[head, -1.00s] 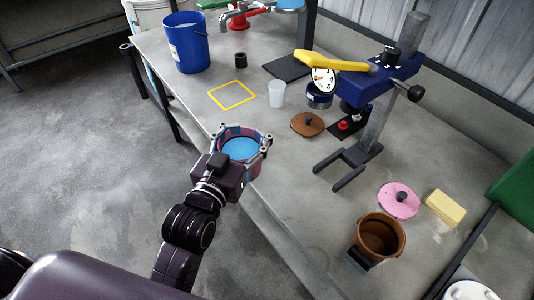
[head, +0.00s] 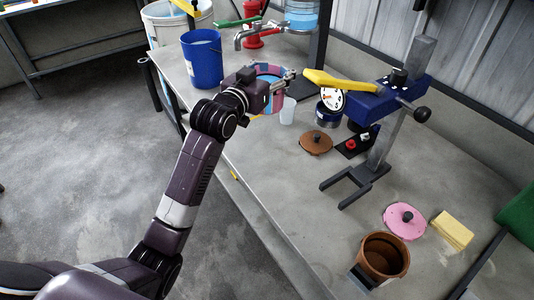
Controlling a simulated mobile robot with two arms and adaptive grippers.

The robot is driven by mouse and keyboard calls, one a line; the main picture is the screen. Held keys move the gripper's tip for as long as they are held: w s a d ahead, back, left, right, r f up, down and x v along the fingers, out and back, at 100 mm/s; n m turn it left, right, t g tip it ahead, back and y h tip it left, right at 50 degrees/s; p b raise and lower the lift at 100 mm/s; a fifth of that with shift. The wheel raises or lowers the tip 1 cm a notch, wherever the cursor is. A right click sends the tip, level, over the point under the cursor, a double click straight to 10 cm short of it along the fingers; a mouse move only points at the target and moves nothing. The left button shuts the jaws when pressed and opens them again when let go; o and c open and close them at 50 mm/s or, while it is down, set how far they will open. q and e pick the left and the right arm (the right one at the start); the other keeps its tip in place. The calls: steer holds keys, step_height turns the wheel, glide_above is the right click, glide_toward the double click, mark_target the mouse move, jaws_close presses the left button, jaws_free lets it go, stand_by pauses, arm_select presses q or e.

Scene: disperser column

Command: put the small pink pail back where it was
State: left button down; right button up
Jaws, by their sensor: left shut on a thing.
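The small pink pail (head: 269,70), with blue showing at its top and side, is held in my left gripper (head: 283,82). The gripper is shut around the pail, and its body and fingers hide much of it. The pail is over the far left part of the bench, in front of the white cup (head: 288,111) and right of the blue bucket (head: 203,59). A yellow square outline on the bench is mostly hidden behind my gripper and the pail; only a bit of yellow (head: 256,118) shows. I cannot tell whether the pail touches the bench. My right gripper is not in view.
A disperser stand (head: 385,130) with a yellow handle (head: 338,80) and a dial stands right of the pail. A brown lid (head: 316,142), pink lid (head: 405,221), brown pot (head: 383,255) and yellow sponge (head: 452,230) lie nearer. The bench's middle front is clear.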

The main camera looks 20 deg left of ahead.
arm_select(q)
step_height(320, 180, down, 20)
steer(key=shift+w+r, duration=0.15)
steer(key=shift+r, duration=0.1)
stand_by(0.3)
steer(key=c, duration=0.6)
jaws_free()
steer(key=shift+f, duration=0.15)
steer(key=shift+r, duration=0.2)
steer(key=shift+s+a+f, duration=0.1)
steer(key=shift+s+f, duration=0.05)
steer(key=shift+s, duration=0.25)
steer(key=s, duration=0.3)
steer(key=s+a, duration=0.1)
steer(key=s, duration=0.3)
steer(key=s+a, duration=0.1)
steer(key=s, duration=0.3)
steer(key=shift+s+r+b, duration=0.1)
steer(key=shift+r+b, duration=0.2)
steer(key=shift+r, duration=0.1)
